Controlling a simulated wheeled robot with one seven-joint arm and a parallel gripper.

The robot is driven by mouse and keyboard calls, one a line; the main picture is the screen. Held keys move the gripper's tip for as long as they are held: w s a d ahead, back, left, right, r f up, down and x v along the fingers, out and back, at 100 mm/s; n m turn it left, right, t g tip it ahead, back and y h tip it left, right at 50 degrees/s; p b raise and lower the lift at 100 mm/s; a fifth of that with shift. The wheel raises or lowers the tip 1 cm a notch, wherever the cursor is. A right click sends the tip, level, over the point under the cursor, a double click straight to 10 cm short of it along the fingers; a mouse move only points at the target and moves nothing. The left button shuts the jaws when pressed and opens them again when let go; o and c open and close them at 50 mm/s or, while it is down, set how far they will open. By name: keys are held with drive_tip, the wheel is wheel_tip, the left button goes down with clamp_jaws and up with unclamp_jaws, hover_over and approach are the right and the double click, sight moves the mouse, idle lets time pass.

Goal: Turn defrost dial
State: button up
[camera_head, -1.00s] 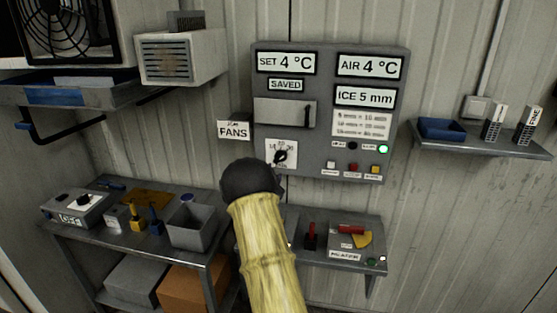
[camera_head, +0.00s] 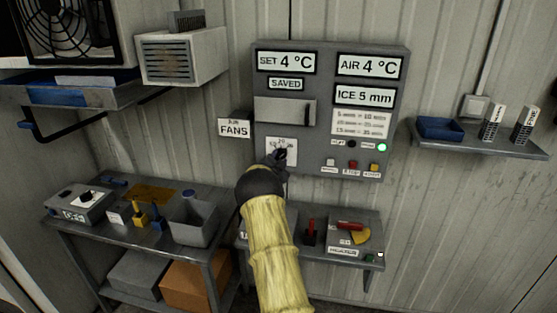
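The grey control panel (camera_head: 325,75) hangs on the ribbed wall. The dial (camera_head: 281,153) is a small black knob on a white scale plate at its lower left. My gripper (camera_head: 272,163), at the dark end of my yellow-sleeved arm, is right at the dial and overlaps its lower part. I cannot tell whether it touches the knob, and its fingers are too dark and hidden to show open or shut. The panel displays read SET 4 °C (camera_head: 286,62), SAVED, AIR 4 °C (camera_head: 369,67) and ICE 5 mm (camera_head: 364,96). A green light (camera_head: 382,147) is lit.
A small-print chart (camera_head: 360,124) sits above several buttons (camera_head: 352,165). A FANS label (camera_head: 234,128) is left of the panel. A bench (camera_head: 130,238) with bins stands lower left, a lever shelf (camera_head: 310,257) below the panel, a wall shelf (camera_head: 485,148) at right.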

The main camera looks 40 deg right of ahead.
clamp_jaws()
drive_tip(key=shift+f+n+b, duration=0.15)
drive_tip(key=shift+n+b, duration=0.35)
drive_tip(key=shift+b, duration=0.1)
drive_tip(key=shift+a+n+b, duration=0.1)
drive_tip(key=shift+n+b, duration=0.8)
drive_tip(key=shift+b, duration=0.15)
drive_tip(key=n+b, duration=0.3)
drive_tip(key=n, duration=0.2)
drive_tip(key=n+b, duration=0.2)
drive_tip(key=n, duration=0.3)
drive_tip(key=shift+w, duration=0.1)
drive_tip(key=n+b, duration=0.1)
drive_tip(key=n, duration=0.4)
drive_tip(key=shift+b, duration=0.4)
drive_tip(key=shift+n, duration=0.3)
